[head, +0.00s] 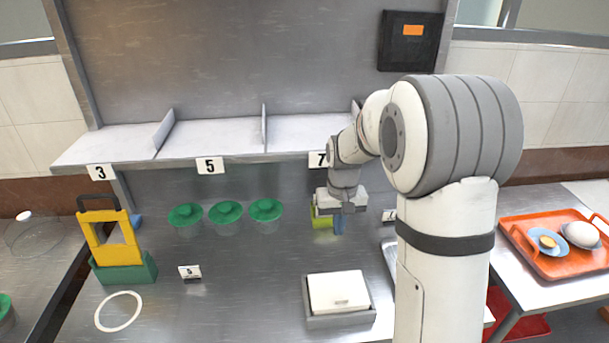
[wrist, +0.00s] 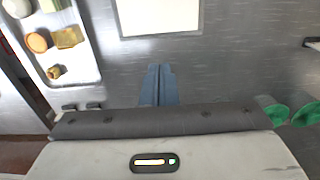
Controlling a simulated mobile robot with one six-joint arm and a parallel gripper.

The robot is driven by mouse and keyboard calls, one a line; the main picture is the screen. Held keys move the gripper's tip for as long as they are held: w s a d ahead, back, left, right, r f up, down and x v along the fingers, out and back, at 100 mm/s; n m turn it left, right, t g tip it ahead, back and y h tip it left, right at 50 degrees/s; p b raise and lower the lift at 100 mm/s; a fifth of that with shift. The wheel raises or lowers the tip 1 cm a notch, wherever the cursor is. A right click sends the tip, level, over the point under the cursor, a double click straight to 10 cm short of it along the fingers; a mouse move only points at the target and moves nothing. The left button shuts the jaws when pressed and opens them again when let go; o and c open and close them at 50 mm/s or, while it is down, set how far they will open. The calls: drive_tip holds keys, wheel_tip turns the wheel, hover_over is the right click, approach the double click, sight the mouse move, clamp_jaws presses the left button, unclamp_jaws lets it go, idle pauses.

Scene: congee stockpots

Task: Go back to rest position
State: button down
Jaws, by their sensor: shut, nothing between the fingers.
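My gripper (head: 338,226) hangs pointing down over the steel counter (head: 245,290), right of the green-lidded cups. Its blue fingers (wrist: 158,84) are together with nothing between them in the wrist view. A yellow-green object (head: 321,218) shows just left of the fingers in the head view, partly hidden. I cannot tell how far the fingertips are above the counter.
Green-lidded cups (head: 227,214) stand left of the gripper. A white-lidded grey box (head: 339,292) lies in front. A yellow frame in a green base (head: 118,252) and a white ring (head: 118,311) are left. A numbered shelf (head: 240,140) is behind. An orange tray (head: 562,258) sits right.

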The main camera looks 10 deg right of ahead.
drive_tip(key=s+r+t, duration=0.1)
drive_tip(key=s+r, duration=0.3)
drive_tip(key=s, duration=0.8)
drive_tip(key=s+r+t, duration=0.2)
drive_tip(key=s+r, duration=0.3)
drive_tip(key=s, duration=0.7)
drive_tip(key=shift+b, duration=0.4)
